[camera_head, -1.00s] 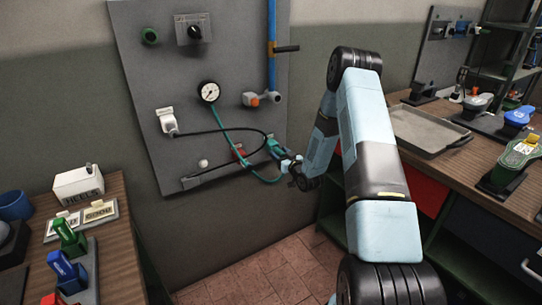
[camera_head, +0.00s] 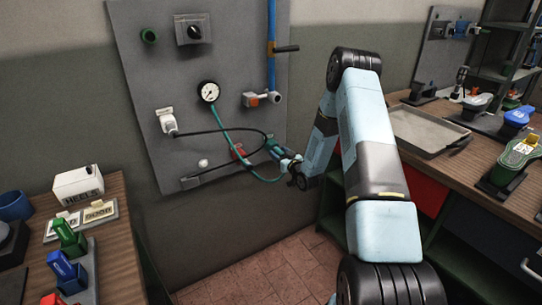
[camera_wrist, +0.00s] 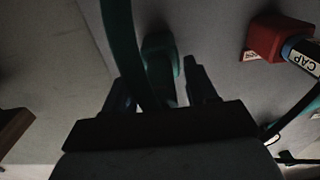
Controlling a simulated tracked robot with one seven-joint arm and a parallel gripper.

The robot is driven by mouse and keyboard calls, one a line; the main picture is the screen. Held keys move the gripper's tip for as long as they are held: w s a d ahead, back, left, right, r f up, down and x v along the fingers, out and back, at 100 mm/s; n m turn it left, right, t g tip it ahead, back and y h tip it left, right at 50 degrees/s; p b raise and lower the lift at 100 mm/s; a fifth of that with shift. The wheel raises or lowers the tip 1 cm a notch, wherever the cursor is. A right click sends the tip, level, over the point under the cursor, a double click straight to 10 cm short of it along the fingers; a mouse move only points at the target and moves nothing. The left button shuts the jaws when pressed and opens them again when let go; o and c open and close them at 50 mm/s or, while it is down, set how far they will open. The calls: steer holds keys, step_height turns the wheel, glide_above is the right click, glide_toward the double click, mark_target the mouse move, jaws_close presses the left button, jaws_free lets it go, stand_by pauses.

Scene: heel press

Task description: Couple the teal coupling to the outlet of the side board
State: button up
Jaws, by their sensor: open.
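The teal coupling (camera_head: 272,146) is at the low right of the grey wall board (camera_head: 150,90), by the end of my arm. A teal hose (camera_head: 262,179) loops below it. In the wrist view the coupling (camera_wrist: 160,58) shows as a dark teal shape between the fingers. My gripper (camera_wrist: 161,88) is open, with one finger on each side of it; I cannot tell whether they touch it. In the head view my gripper (camera_head: 284,156) is small and partly merged with the coupling. A grey pipe end, probably the outlet (camera_head: 275,97), is higher on the board, below the blue pipe.
A gauge (camera_head: 210,91), a lever (camera_head: 287,48) and a black cable (camera_head: 222,131) are on the board. A red block (camera_wrist: 275,37) with a CAP-labelled part is right of the fingers. Benches stand left (camera_head: 112,185) and right (camera_head: 390,96).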

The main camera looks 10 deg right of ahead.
steer(key=shift+c, duration=0.2)
jaws_close()
stand_by(0.5)
steer(key=v, duration=0.6)
stand_by(1.5)
stand_by(0.4)
steer(key=s+d+r, duration=0.1)
steer(key=s+r, duration=0.2)
steer(key=r, duration=2.1)
stand_by(2.3)
